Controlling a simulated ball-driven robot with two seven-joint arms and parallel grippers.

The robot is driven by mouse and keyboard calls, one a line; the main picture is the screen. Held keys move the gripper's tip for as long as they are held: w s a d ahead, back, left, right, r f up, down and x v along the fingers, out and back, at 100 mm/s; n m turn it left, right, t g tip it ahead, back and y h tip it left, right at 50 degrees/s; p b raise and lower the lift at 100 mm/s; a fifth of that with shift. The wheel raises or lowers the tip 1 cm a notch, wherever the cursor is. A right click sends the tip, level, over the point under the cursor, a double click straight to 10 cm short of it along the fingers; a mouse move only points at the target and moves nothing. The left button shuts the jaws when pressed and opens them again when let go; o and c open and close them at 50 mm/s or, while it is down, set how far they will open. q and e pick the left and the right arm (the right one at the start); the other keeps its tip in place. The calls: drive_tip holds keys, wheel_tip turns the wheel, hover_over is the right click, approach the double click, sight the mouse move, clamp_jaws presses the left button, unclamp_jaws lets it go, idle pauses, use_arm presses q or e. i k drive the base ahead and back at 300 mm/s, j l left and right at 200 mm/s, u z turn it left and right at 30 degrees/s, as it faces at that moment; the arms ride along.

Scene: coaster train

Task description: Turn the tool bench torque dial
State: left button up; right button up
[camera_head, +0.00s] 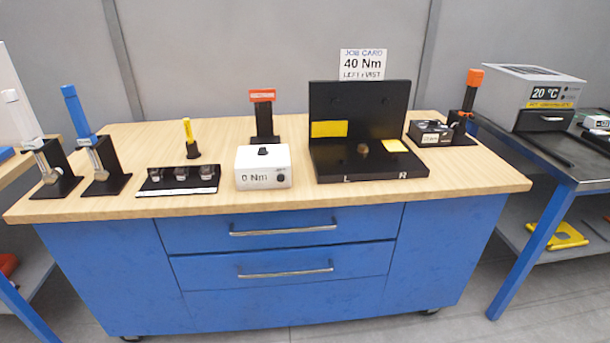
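A white box (263,172) stands near the front edge of the wooden-topped tool bench (215,204), left of centre. Its front reads "0 Nm", and a small round black dial (281,178) sits at the right of that front face. A small black piece (263,151) is on top of the box. A job card (362,64) behind the bench reads "40 Nm", with a smaller line below that looks like "LEFT FIRST". Neither of my grippers is in view.
A black fixture (358,115) marked L and R stands right of the box. A black socket tray (178,181) lies left, with blue-handled (75,108) and white-handled wrenches in stands beyond. A red-topped post (263,96) stands behind the box. Bench wood in front is clear.

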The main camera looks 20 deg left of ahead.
sight(433, 123)
drive_tip(key=i+l, duration=0.25)
drive_tip(key=l, duration=0.15)
drive_tip(key=i+l, duration=0.2)
drive_tip(key=l, duration=0.2)
drive_tip(key=i+l, duration=0.25)
drive_tip(key=l, duration=0.15)
